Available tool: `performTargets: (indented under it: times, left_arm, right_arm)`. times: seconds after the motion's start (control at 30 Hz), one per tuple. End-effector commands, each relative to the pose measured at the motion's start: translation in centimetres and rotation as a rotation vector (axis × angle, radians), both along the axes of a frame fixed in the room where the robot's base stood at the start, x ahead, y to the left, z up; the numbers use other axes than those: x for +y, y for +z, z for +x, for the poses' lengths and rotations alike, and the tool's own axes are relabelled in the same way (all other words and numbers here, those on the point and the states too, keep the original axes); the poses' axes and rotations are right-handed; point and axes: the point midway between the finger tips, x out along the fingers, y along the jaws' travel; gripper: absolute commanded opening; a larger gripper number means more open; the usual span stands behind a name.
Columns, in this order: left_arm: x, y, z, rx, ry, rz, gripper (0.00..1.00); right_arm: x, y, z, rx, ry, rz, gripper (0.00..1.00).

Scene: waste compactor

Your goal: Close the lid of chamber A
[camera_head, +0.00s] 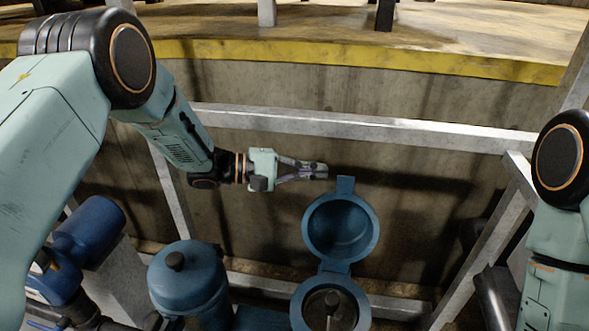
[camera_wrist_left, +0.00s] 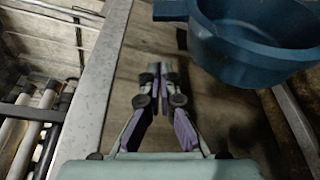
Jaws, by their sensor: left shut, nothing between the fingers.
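A blue round lid (camera_head: 341,228) stands open and upright in the head view, its hollow inside facing me and a tab (camera_head: 345,185) at its top. My left gripper (camera_head: 322,171) is shut and empty, just left of and above the tab, with no clear contact. In the left wrist view the closed fingertips (camera_wrist_left: 158,68) are left of and below the blue lid (camera_wrist_left: 262,45). My right gripper is outside both views.
A second blue chamber (camera_head: 187,277) with its lid down stands to the left. A grey metal rail (camera_head: 370,130) runs behind the lid, before a concrete wall. A blue motor-like unit (camera_head: 90,235) is at far left. Free space lies right of the lid.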

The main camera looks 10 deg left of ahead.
Motion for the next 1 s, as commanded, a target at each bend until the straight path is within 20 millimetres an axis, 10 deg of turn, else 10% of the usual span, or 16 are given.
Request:
performTargets:
  times: [0.17,1.0]
  left_arm:
    - [-3.3,-0.5,1.0,0.000,-0.005,0.001,0.00]
    - [-2.7,1.2,-2.4,0.000,0.000,-0.001,0.00]
  right_arm:
    - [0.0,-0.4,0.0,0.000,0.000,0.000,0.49]
    - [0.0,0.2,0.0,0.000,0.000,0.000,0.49]
